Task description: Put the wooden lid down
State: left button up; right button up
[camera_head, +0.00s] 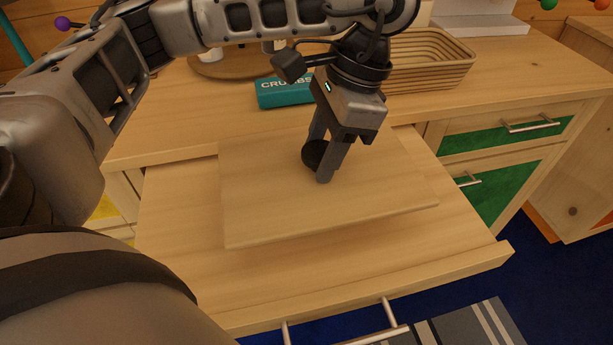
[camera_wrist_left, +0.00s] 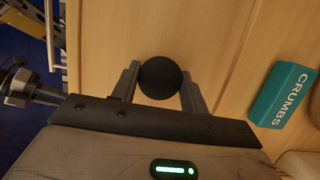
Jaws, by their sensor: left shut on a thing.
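The wooden lid (camera_head: 270,205) is a flat, light wood board with a round black knob (camera_wrist_left: 160,78). It is over the pulled-out wooden drawer or shelf (camera_head: 180,250), below the counter edge. My left gripper (camera_head: 322,165) points down at the lid, shut on the black knob, with one finger on each side of it. I cannot tell whether the lid rests on the surface below or hangs just above it.
A teal box marked CRUMBS (camera_head: 285,92) and a slatted wooden basket (camera_head: 430,62) stand on the counter (camera_head: 510,75) behind. Green-fronted drawers (camera_head: 500,190) are at the right. A grey striped mat (camera_head: 470,325) lies on the blue floor in front.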

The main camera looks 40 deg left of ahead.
aim_at(307, 176)
pick_arm(q)
jog(key=shift+s+a+f, duration=0.2)
jog(key=shift+a+f, duration=0.15)
jog(key=shift+f, duration=0.1)
jog(key=shift+s+a+f, duration=0.2)
jog(key=shift+a+f, duration=0.15)
jog(key=shift+f, duration=0.1)
jog(key=x, duration=0.3)
jog(key=shift+w+d+f, duration=0.1)
jog(key=shift+w+f, duration=0.05)
jog(key=shift+w, duration=0.05)
jog(key=shift+f, duration=0.2)
jog(key=shift+f, duration=0.2)
jog(key=o, duration=1.4)
jog(key=shift+r, duration=0.1)
